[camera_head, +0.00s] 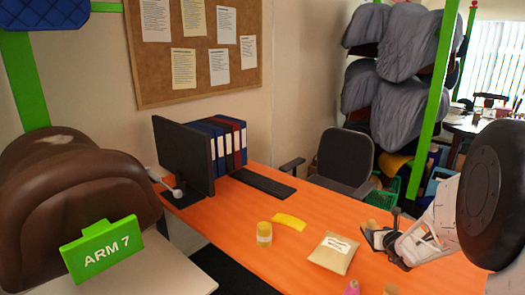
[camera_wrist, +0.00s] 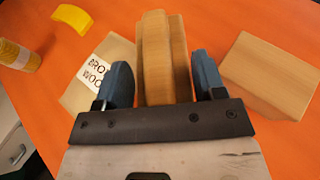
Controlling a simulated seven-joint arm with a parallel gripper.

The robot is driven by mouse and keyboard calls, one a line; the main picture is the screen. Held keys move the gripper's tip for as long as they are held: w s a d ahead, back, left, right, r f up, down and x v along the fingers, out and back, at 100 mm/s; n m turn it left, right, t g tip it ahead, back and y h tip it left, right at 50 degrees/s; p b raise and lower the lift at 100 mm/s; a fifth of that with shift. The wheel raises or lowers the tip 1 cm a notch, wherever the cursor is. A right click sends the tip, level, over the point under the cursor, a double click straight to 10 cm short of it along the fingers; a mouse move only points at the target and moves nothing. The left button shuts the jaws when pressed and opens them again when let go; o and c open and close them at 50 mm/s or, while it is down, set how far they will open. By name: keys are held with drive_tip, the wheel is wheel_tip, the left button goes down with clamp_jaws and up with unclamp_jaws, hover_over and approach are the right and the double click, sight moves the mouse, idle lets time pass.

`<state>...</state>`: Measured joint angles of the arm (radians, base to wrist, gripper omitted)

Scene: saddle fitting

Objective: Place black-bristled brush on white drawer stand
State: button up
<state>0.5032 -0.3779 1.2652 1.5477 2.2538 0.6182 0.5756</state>
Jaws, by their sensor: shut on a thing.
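My gripper (camera_wrist: 160,70) shows in the wrist view with its two blue-grey fingers shut on a long wooden piece, which I take to be the brush (camera_wrist: 154,48). Its wood runs away from me between the fingers; no black bristles show from this side. In the head view, the gripper end of my arm is over the right part of the desk, and the brush cannot be made out clearly. The white drawer stand (camera_head: 165,268) shows its pale top at the lower left, beside the desk. Its drawer fronts (camera_wrist: 14,140) show at the wrist view's left edge.
The orange desk (camera_head: 225,218) holds a jar (camera_head: 264,235), a yellow piece (camera_head: 290,221) and a labelled brown packet (camera_head: 333,253). A wooden block (camera_wrist: 272,75) lies right of my gripper. A monitor (camera_head: 186,155) and brown saddle (camera_head: 75,205) with a green sign border the stand.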

drive_tip(key=w+a, duration=0.4)
drive_tip(key=w+a+f+n+y, duration=0.1)
drive_tip(key=w+a, duration=0.3)
drive_tip(key=a, duration=0.1)
drive_tip(key=w+a+f+n+y, duration=0.1)
drive_tip(key=w+a, duration=0.3)
drive_tip(key=shift+w+a+f, duration=0.1)
drive_tip(key=shift+a+f, duration=0.15)
drive_tip(key=w+a+f, duration=0.1)
drive_tip(key=w+a, duration=0.1)
drive_tip(key=a, duration=0.3)
drive_tip(key=w+a+f+n+y, duration=0.1)
drive_tip(key=w+a, duration=0.2)
drive_tip(key=a, duration=0.2)
drive_tip(key=w+a+f+y, duration=0.1)
drive_tip(key=w+a, duration=0.1)
drive_tip(key=a, duration=0.4)
drive_tip(key=shift+w+f+g, duration=0.2)
drive_tip(key=shift+f+g, duration=0.05)
drive_tip(key=shift+g, duration=0.05)
drive_tip(key=shift+r, duration=0.15)
idle(0.8)
